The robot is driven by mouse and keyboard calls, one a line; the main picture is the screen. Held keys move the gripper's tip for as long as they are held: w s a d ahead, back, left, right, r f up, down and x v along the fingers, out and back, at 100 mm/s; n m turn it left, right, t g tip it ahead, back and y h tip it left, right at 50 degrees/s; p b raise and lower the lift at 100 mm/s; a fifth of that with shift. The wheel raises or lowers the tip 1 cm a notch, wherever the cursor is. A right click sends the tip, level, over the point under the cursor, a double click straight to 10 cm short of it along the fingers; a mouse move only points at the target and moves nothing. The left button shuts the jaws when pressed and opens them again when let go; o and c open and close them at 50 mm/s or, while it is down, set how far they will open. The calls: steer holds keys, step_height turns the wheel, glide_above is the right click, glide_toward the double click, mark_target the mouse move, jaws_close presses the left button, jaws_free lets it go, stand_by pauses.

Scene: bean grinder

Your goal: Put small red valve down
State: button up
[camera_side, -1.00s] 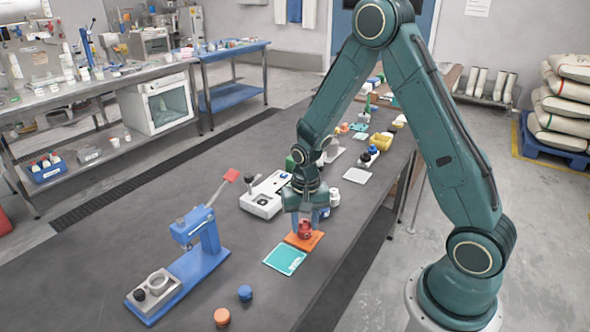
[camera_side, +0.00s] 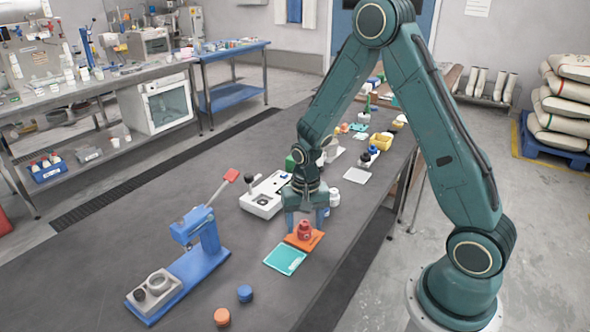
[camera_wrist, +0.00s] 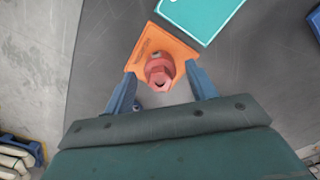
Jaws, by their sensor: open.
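The small red valve (camera_side: 304,229) sits on an orange mat (camera_side: 316,238) on the dark table. In the wrist view the red valve (camera_wrist: 159,72) rests on the near part of the orange mat (camera_wrist: 147,47). My gripper (camera_side: 306,222) is just above and behind the valve in the side view. In the wrist view my gripper (camera_wrist: 160,85) has its two blue fingers spread wide on either side of the valve, with gaps between. It is open and holds nothing.
A teal mat (camera_side: 285,259) lies beside the orange one. A blue press with a red handle (camera_side: 205,237) stands to the left, and a white device (camera_side: 262,196) behind. Blue (camera_side: 245,293) and orange (camera_side: 222,317) round pieces lie in front. The table's right edge is close.

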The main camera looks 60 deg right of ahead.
mark_target(305, 222)
step_height(305, 222, up, 12)
stand_by(0.6)
stand_by(0.5)
steer(key=s+a+r+n+t, duration=0.2)
steer(key=s+a+r+n, duration=0.1)
steer(key=s+r, duration=0.4)
steer(key=s+a+r+n+t, duration=0.3)
steer(key=s+r+n, duration=0.3)
steer(key=s, duration=0.5)
steer(key=shift+s+a+r+t, duration=0.35)
steer(key=shift+a+r, duration=0.4)
steer(key=shift+r, duration=0.2)
stand_by(0.4)
